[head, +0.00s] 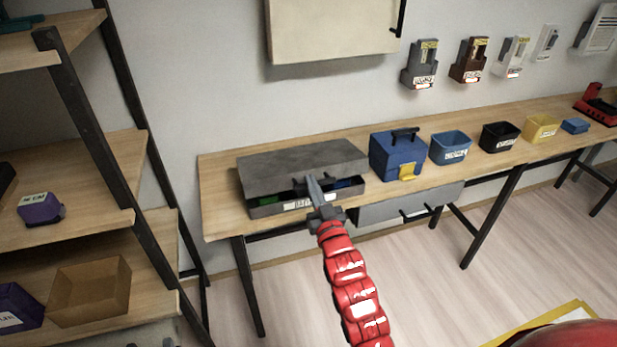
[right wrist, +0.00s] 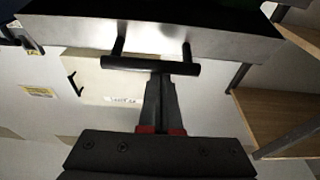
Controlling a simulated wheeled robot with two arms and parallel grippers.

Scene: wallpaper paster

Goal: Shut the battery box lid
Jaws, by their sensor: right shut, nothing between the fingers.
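The grey battery box (head: 265,211) sits at the left end of the workbench. Its grey lid (head: 290,160) is tilted slightly up at the front, and green and blue contents show through the dark gap. My right gripper (head: 314,183) is shut and empty, its fingertips at the lid's front edge. In the right wrist view the shut fingers (right wrist: 160,82) overlap a dark bar handle (right wrist: 150,65) on a pale grey face; whether they touch it I cannot tell. My left gripper is not in view.
On the workbench (head: 222,222), a blue toolbox (head: 390,158) stands close right of the battery box, followed by several small bins. A grey drawer (head: 390,210) hangs below the bench. A shelf rack (head: 110,150) stands at left. A wall cabinet (head: 330,30) hangs above.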

